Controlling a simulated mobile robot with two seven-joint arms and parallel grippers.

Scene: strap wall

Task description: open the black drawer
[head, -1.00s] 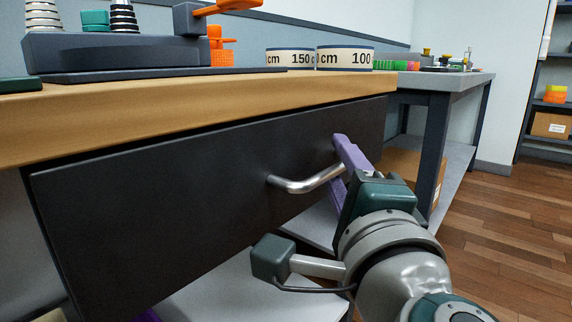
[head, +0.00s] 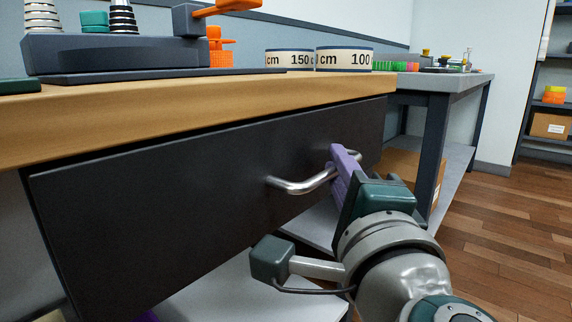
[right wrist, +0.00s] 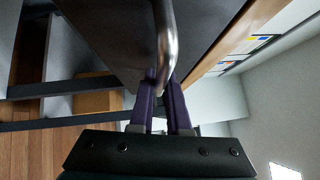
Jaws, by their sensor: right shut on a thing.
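The black drawer (head: 200,190) is under the wooden tabletop. I see no clear opening at its front, only a dark gap along the top edge. Its curved silver handle (head: 295,186) sticks out from the front, and it also shows in the right wrist view (right wrist: 166,35). My right gripper (head: 342,160) is shut on the handle near its right end, with its purple fingers on either side of the bar in the right wrist view (right wrist: 162,80). A purple bit at the bottom edge of the head view may be my left gripper, mostly out of frame.
The wooden tabletop (head: 180,115) holds a dark stand (head: 120,52) and two tape rolls (head: 345,58). A grey shelf (head: 225,290) lies below the drawer. A grey bench (head: 440,84) stands behind at the right, with a cardboard box (head: 402,165) under it. Wooden floor is clear at the right.

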